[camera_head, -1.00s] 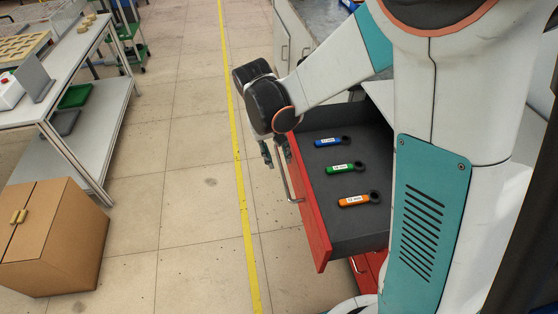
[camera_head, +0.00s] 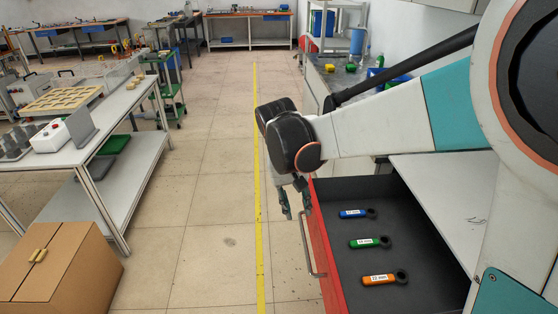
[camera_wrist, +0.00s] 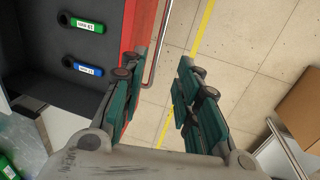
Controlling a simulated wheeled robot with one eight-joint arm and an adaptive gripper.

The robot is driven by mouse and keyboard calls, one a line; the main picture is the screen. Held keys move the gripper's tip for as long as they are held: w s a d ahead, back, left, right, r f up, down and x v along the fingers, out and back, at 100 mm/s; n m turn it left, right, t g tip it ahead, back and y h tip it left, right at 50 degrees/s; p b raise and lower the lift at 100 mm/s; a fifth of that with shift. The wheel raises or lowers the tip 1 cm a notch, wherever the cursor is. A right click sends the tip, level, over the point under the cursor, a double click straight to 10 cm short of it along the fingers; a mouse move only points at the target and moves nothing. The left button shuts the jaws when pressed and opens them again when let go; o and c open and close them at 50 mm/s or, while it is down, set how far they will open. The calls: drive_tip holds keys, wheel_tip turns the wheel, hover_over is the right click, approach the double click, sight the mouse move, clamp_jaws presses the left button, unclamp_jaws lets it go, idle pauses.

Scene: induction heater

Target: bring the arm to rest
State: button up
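My gripper (camera_head: 294,208) hangs outside the open drawer, just left of its red front, in the head view. In the wrist view my gripper (camera_wrist: 157,75) shows its two green-padded fingers apart, with only floor and part of the drawer handle between and beyond them. The drawer (camera_head: 350,285) stands open. In it lie a blue wrench (camera_head: 354,213), a green wrench (camera_head: 368,242) and an orange wrench (camera_head: 382,279). The bar handle (camera_head: 308,250) is on the red front, close to my fingers but apart as far as I can tell.
A white workbench (camera_head: 125,102) with trays stands at the left, a cardboard box (camera_head: 75,262) below it. A yellow line (camera_head: 258,190) runs along the clear floor between bench and drawer. A counter (camera_head: 345,80) with small coloured items stands behind the drawer.

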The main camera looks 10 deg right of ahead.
drive_tip(key=shift+r, duration=0.1)
drive_tip(key=s+d+r+t+y, duration=0.1)
drive_tip(key=s+d+r+t, duration=0.2)
drive_tip(key=s, duration=0.5)
drive_tip(key=s+d+r+t+y, duration=0.1)
drive_tip(key=s+d+r+t, duration=0.3)
drive_tip(key=s, duration=0.4)
drive_tip(key=shift+s+d+n, duration=0.3)
drive_tip(key=shift+s+d, duration=0.1)
